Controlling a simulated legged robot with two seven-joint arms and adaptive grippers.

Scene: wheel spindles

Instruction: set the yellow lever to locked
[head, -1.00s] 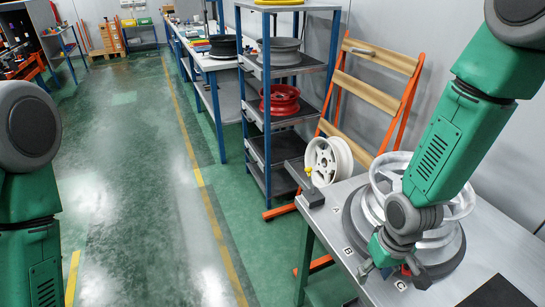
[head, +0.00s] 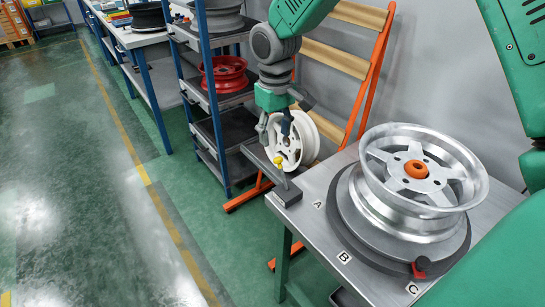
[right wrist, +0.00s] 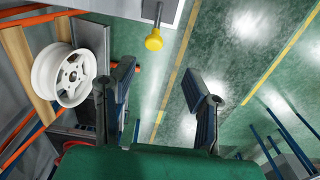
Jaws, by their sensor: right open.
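The yellow lever's round knob (head: 279,162) stands on a thin dark stem at the table's far left corner, beside a dark flat bar and grey block (head: 272,204). No lock mark is readable there. My right gripper (head: 275,130) is just above and behind the knob in the head view, pointing down, open and empty. In the right wrist view the knob (right wrist: 154,38) shows beyond the spread fingertips (right wrist: 160,82), apart from them, nearer the left finger. My left gripper is out of view.
A white wheel (head: 304,144) and orange rack (head: 372,90) stand behind. A blue shelf (head: 208,100) holds a red wheel.

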